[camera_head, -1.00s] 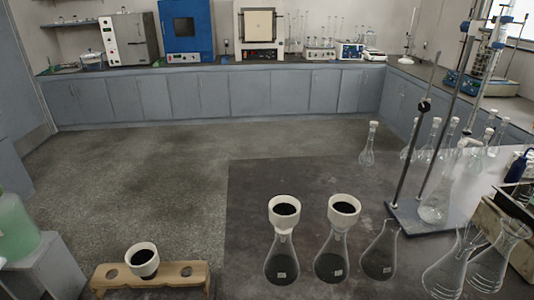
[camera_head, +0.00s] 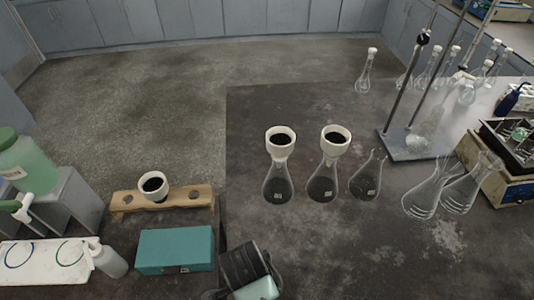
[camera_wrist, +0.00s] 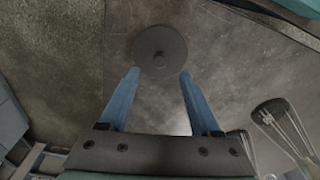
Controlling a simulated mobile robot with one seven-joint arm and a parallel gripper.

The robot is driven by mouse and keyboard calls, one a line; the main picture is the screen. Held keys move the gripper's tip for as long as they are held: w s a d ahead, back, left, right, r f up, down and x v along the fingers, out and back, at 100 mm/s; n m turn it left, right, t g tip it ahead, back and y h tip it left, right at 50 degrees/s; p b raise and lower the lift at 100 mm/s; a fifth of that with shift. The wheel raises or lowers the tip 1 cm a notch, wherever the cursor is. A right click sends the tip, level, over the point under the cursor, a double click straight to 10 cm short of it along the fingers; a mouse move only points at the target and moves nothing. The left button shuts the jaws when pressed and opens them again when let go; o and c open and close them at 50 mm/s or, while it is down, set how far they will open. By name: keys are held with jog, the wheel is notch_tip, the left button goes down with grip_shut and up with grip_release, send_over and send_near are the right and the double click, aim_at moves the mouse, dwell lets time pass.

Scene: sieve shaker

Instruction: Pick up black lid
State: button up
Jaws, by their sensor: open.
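The black lid (camera_wrist: 165,43) shows in the wrist view as a flat dark disc with a small round knob in its middle. It lies on a dark grey surface, ahead of my fingertips. My gripper (camera_wrist: 159,74) has two blue fingers spread apart, with nothing between them. The lid is just beyond the tips, roughly centred between them, and the knob is not between the fingers. The height of my fingers above it is hard to tell. I cannot make out the lid in the head view.
Flasks, two with white funnels (camera_head: 336,147), stand on the dark bench (camera_head: 400,262). A wooden rack (camera_head: 190,203) holds another funnel beside a teal box (camera_head: 175,249). A stand (camera_head: 408,144) is at right. In the wrist view, a dark-topped object (camera_wrist: 270,113) is at right.

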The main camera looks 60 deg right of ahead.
jog(key=shift+s+d+f+p, duration=0.1)
jog(key=shift+s+f+p, duration=0.05)
jog(key=shift+f, duration=1.35)
jog(key=shift+s+d+f+p, duration=0.1)
jog(key=shift+f+p, duration=0.05)
jog(key=shift+f, duration=1.3)
grip_shut()
